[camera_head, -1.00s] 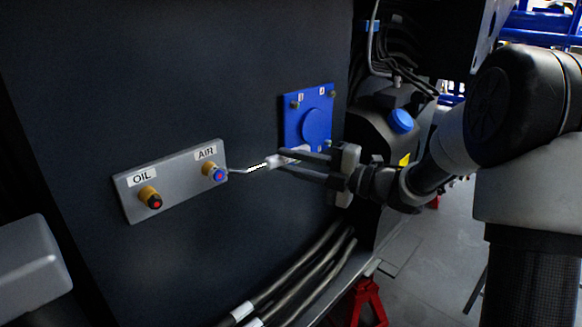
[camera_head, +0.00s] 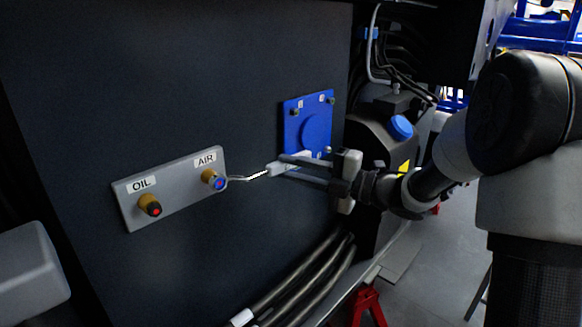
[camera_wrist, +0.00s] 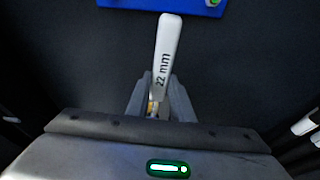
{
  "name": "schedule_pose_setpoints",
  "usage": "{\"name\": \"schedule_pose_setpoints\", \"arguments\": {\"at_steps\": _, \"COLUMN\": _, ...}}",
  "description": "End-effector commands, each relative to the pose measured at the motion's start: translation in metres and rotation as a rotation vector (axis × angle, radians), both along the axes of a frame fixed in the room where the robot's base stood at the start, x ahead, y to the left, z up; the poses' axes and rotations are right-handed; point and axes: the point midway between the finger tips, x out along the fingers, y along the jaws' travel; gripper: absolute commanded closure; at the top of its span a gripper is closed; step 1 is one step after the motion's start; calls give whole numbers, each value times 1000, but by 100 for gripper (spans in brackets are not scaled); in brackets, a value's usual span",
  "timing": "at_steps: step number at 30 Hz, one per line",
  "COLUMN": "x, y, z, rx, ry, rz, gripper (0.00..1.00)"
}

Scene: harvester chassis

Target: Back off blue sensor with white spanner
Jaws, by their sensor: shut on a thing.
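The blue sensor (camera_head: 220,184), with a red centre, sits in a brass fitting under the AIR label on a grey plate (camera_head: 180,194). My gripper (camera_head: 278,168) is to the right of it, shut on the white spanner (camera_head: 262,172). The spanner's thin metal end reaches left to the blue sensor and appears to be at or around it; the exact fit is too small to tell. In the wrist view the white spanner handle (camera_wrist: 168,52), marked "22 mm", stands up from between my fingers (camera_wrist: 160,100).
A second sensor (camera_head: 151,206), dark with a red centre, sits under the OIL label on the same plate. A blue panel (camera_head: 308,122) is mounted just above my gripper. Dark hoses (camera_head: 300,280) run below.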

Motion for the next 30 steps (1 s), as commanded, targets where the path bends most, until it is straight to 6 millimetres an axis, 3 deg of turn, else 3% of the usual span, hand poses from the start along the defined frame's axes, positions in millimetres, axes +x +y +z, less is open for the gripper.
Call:
{"name": "schedule_pose_setpoints", "arguments": {"at_steps": 17, "x": -17, "y": -21, "z": 1, "rx": 0, "ry": 0, "rz": -1, "gripper": 100}}
{"name": "schedule_pose_setpoints", "arguments": {"at_steps": 30, "x": -51, "y": -60, "z": 1, "rx": 0, "ry": -1, "rz": -2, "gripper": 100}}
